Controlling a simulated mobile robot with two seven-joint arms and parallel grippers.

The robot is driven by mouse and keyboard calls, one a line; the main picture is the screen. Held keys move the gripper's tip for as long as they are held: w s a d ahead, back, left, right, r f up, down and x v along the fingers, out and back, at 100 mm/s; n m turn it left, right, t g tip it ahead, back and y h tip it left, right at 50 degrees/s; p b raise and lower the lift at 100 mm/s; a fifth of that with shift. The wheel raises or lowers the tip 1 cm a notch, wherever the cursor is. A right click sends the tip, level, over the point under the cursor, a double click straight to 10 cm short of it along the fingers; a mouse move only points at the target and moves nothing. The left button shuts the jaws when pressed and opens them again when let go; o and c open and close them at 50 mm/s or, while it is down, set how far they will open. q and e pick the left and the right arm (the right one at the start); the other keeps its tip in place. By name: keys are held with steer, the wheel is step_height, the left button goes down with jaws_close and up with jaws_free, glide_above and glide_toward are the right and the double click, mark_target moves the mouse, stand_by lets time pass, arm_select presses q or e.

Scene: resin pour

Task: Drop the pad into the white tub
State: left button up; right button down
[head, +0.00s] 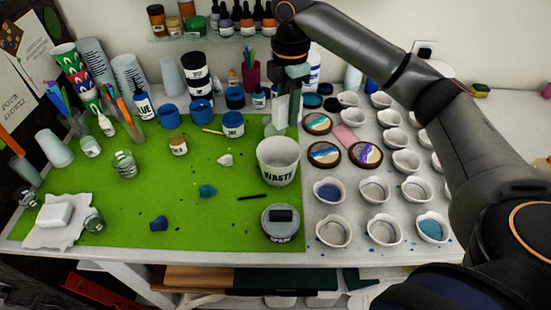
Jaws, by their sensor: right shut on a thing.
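The white tub (278,172) stands upright near the right edge of the green mat, with dark lettering on its front and an open top. My right gripper (286,98) is behind and above the tub's rim, pointing down. It is shut on a pale, thin, upright piece that looks like the pad (281,110). The pad's lower end is close to the tub's far rim in the picture; I cannot tell the gap in depth. My left gripper is not in view.
The green mat (120,215) carries cups, bottles, blue jars (168,116) and blue scraps. A grey lidded can (280,222) stands in front of the tub. Several white cups (329,190) and round coasters (365,155) crowd the right. A white block (54,215) lies at left.

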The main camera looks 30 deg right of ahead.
steer(key=shift+f, duration=2.9)
steer(key=shift+c, duration=2.2)
jaws_free()
steer(key=shift+r, duration=0.1)
step_height(320, 180, up, 12)
steer(key=shift+r, duration=0.2)
steer(key=shift+s, duration=0.1)
